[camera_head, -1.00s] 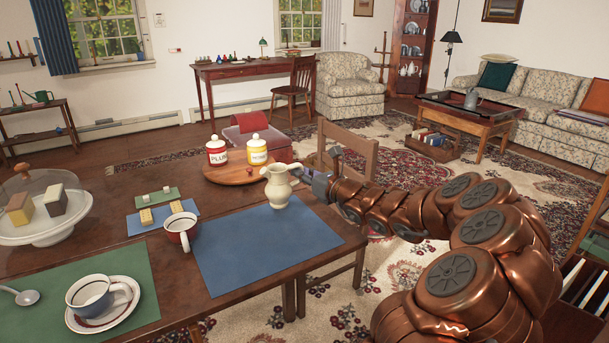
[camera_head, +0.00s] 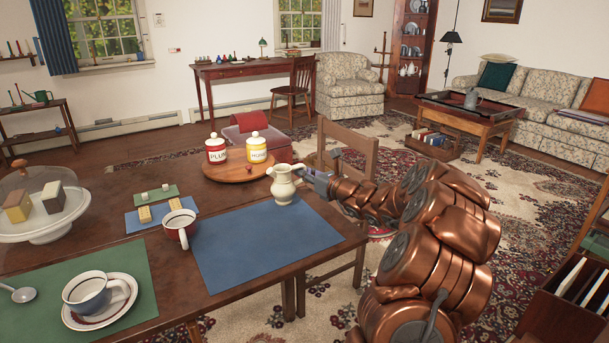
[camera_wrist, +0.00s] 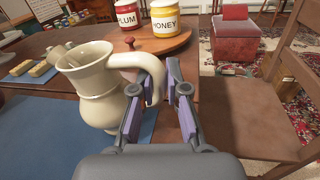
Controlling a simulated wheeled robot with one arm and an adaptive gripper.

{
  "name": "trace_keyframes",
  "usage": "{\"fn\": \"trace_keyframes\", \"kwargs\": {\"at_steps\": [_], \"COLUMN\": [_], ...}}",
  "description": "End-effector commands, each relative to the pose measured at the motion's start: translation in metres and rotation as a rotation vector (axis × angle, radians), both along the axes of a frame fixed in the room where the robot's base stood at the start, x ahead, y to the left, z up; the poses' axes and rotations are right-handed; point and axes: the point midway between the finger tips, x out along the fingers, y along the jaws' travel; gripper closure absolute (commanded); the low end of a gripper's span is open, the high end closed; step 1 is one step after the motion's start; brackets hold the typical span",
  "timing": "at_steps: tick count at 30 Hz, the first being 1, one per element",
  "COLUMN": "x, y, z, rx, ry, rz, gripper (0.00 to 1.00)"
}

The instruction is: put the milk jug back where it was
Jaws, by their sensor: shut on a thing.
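The cream milk jug (camera_head: 284,185) is upright at the far right part of the blue placemat (camera_head: 262,243), close to the table's right edge. I cannot tell whether its base touches the mat. My gripper (camera_head: 312,180) reaches it from the right and is shut on its handle. In the wrist view the jug (camera_wrist: 92,85) is at the left, with its handle between the fingers of my gripper (camera_wrist: 160,88).
A round wooden board (camera_head: 238,171) with plum and honey jars is just behind the jug. A red-and-white mug (camera_head: 180,226) stands left of the blue mat. A wooden chair (camera_head: 350,143) is beyond the table corner. The blue mat's middle is clear.

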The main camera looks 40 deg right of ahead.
Motion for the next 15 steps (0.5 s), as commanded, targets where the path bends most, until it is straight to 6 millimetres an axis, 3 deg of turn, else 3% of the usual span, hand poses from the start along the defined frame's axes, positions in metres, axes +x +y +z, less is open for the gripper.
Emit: {"fn": "trace_keyframes", "kwargs": {"at_steps": [10, 11, 15], "x": [0.0001, 0.0, 0.0], "y": [-0.0001, -0.0001, 0.0], "z": [-0.0012, -0.0008, -0.0008], "rx": [0.001, 0.0, 0.0], "ry": [-0.003, -0.002, -0.002], "rz": [0.0, 0.0, 0.0], "gripper": [1.0, 0.83, 0.69]}}
